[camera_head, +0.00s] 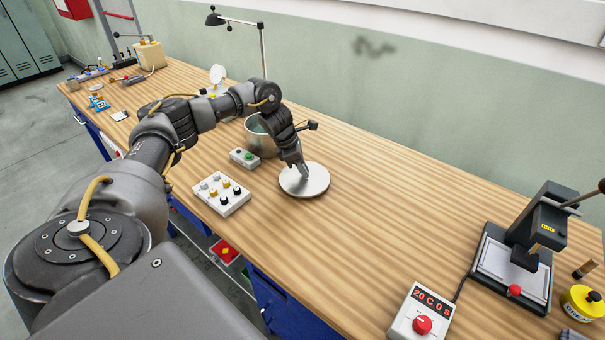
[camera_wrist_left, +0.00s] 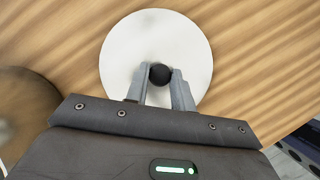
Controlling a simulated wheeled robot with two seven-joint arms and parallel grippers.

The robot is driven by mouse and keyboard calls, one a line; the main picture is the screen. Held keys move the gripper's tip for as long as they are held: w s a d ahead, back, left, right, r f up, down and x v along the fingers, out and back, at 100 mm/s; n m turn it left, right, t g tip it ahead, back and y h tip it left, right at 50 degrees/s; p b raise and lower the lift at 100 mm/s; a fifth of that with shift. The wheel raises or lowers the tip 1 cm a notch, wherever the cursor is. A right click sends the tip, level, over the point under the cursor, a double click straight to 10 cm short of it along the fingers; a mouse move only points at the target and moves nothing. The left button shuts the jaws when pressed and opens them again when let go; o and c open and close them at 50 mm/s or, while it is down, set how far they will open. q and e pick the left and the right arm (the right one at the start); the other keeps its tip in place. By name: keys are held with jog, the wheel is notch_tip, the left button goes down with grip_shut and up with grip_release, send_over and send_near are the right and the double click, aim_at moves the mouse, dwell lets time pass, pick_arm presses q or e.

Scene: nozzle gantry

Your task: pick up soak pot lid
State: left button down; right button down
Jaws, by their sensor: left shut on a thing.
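The soak pot lid (camera_head: 304,186) is a flat, round, pale metal disc over the wooden bench, to the right of the pot. It also shows in the left wrist view (camera_wrist_left: 125,50), with a round black knob (camera_wrist_left: 159,73) at its centre. My left gripper (camera_head: 303,175) reaches down over the lid. In the wrist view its two fingers are shut on the knob, one on each side. I cannot tell whether the lid touches the bench. The soak pot (camera_head: 258,140) is a grey metal vessel, partly hidden behind my left arm. My right gripper is not in view.
A white tray with several small nozzles (camera_head: 221,194) and a grey box with a green button (camera_head: 243,157) lie left of the lid. A press (camera_head: 519,250), a control box with a red knob (camera_head: 421,315) and a yellow tin (camera_head: 582,303) stand at right. The bench's middle is clear.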

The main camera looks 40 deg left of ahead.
pick_arm(q)
jog(key=s+a+r, duration=0.7)
jog(key=s+r, duration=0.4)
jog(key=shift+s+a+r+b, duration=0.2)
jog(key=shift+s+a+b, duration=0.1)
jog(key=shift+a+b, duration=0.1)
